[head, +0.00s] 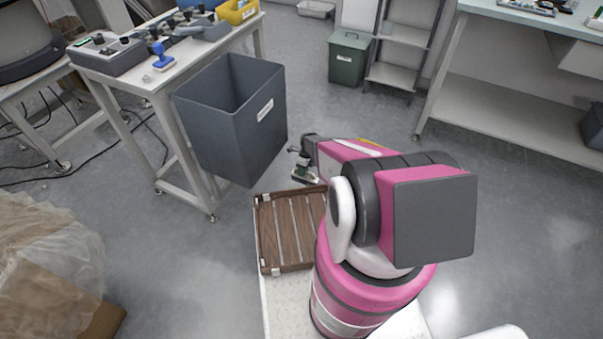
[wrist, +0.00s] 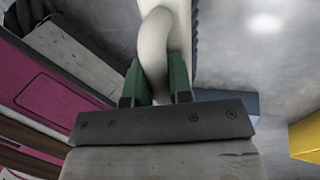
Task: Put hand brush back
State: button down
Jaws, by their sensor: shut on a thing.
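In the wrist view, my gripper (wrist: 159,82) has its green fingers shut on a pale cream, curved handle (wrist: 153,45), which seems to be the hand brush's. In the head view, my gripper (head: 303,170) is small and partly dark, just right of a large grey bin and above the far end of a brown slatted wooden tray (head: 290,228). The brush cannot be made out clearly there.
The open grey bin (head: 228,125) stands close left of my gripper, before a white table (head: 140,82) with devices, a blue-handled tool (head: 160,56) and a yellow bin (head: 238,12). A green bin (head: 348,58) and shelves (head: 392,75) stand behind. Floor on the right is clear.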

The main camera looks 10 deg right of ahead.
jog(key=shift+w+d+f, duration=0.1)
jog(key=shift+w+f, duration=0.9)
jog(key=shift+f, duration=0.3)
jog(key=shift+w+f, duration=1.05)
jog(key=shift+f, duration=0.2)
jog(key=shift+w+d+f, duration=0.1)
jog(key=shift+w+f, duration=0.9)
jog(key=shift+f, duration=0.3)
jog(key=shift+f, duration=0.1)
jog(key=c, duration=1)
grip_release()
jog(key=shift+f, duration=0.1)
jog(key=v, duration=1.2)
jog(key=shift+a+r, duration=0.1)
jog(key=shift+r, duration=0.1)
